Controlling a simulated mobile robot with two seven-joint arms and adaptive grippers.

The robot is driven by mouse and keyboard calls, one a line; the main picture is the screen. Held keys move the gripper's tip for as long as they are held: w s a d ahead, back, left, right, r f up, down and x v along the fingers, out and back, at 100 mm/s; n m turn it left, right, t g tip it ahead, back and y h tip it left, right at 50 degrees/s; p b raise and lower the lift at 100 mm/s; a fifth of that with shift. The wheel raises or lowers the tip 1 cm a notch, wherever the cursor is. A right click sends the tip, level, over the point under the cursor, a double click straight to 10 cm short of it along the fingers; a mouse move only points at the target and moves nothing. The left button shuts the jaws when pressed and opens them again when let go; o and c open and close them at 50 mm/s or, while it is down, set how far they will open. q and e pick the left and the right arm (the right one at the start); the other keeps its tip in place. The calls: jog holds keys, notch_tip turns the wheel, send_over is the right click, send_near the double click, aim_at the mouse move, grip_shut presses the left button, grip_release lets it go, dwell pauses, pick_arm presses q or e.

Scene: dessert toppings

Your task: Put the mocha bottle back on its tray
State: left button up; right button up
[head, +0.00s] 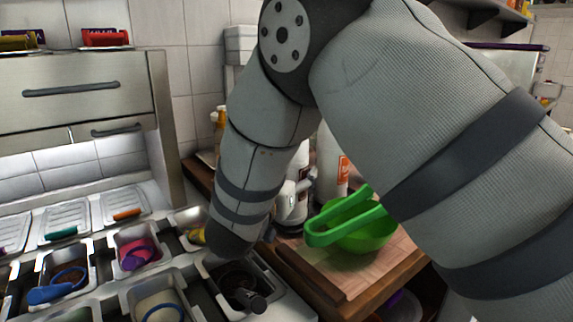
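My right arm comes in from the right and fills the middle of the head view. Its forearm hangs down over the topping counter. A light grey part that looks like my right gripper (299,188) shows just right of the forearm, in front of the bottles. Its fingers cannot be made out, nor whether it holds anything. A white bottle with an orange label (343,171) stands behind it. A bottle with a dark lower part (297,211) is partly covered by the grey part. I cannot tell which bottle is the mocha one. Its tray is not clearly visible. My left gripper is out of view.
A green bowl-like strainer (362,238) sits on a wooden board (345,279) at the counter's right edge. Topping bins (138,247) with coloured scoops fill the lower left. Yellow-topped bottles (217,122) stand left of the forearm. A steel drawer unit (80,92) stands at upper left.

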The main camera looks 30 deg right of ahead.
jog(key=shift+r, duration=0.3)
jog(key=shift+f, duration=0.15)
jog(key=o, duration=1.2)
jog(key=shift+s+f, duration=0.1)
jog(key=shift+c, duration=0.2)
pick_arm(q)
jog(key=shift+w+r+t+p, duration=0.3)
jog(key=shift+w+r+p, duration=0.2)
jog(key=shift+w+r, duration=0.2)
pick_arm(e)
jog(key=v, duration=1.2)
